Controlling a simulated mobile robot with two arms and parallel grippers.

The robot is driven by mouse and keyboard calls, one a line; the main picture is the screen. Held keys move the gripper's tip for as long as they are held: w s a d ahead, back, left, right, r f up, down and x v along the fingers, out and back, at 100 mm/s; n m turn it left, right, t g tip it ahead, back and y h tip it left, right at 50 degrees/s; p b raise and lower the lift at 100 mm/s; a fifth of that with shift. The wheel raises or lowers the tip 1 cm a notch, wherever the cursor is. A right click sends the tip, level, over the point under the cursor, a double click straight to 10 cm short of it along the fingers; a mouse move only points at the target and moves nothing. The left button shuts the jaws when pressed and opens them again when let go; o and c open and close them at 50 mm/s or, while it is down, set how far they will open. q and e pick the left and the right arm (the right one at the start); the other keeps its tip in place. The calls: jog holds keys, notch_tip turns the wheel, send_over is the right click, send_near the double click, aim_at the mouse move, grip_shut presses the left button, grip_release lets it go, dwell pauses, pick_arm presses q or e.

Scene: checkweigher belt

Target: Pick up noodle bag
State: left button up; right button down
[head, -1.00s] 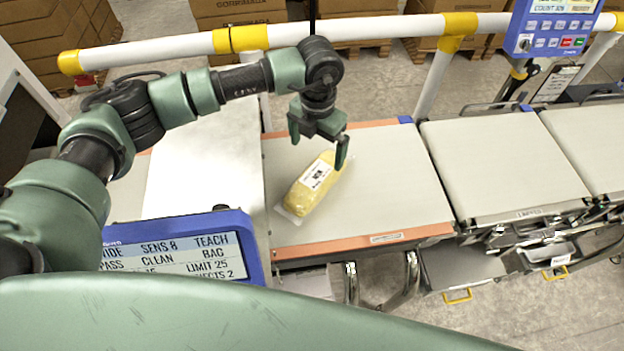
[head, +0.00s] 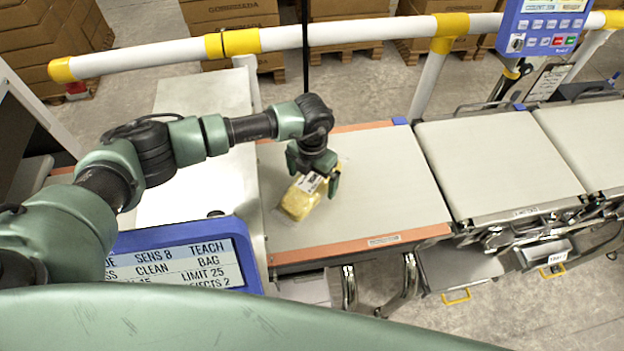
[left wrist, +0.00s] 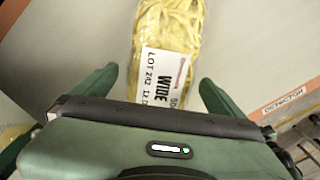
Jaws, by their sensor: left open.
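The noodle bag (head: 299,201) is a clear bag of yellow noodles with a white label. It lies on the first belt section, tilted slightly in the picture. In the left wrist view the noodle bag (left wrist: 172,40) shows its label, reading "WIDE" and a lot number, between my fingers. My left gripper (head: 314,178) is low over the upper end of the bag, with its fingers open on either side. In the left wrist view my left gripper (left wrist: 158,88) shows gaps between both fingers and the bag. The bag's upper end is partly hidden by the gripper. My right gripper is not in view.
The belt (head: 385,185) is clear to the right of the bag. Further belt sections (head: 495,165) continue right. A blue display panel (head: 190,262) stands in front at left. A white and yellow rail (head: 340,35) runs behind, with cartons beyond.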

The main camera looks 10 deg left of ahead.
pick_arm(q)
jog(key=shift+f, duration=0.15)
jog(key=c, duration=2)
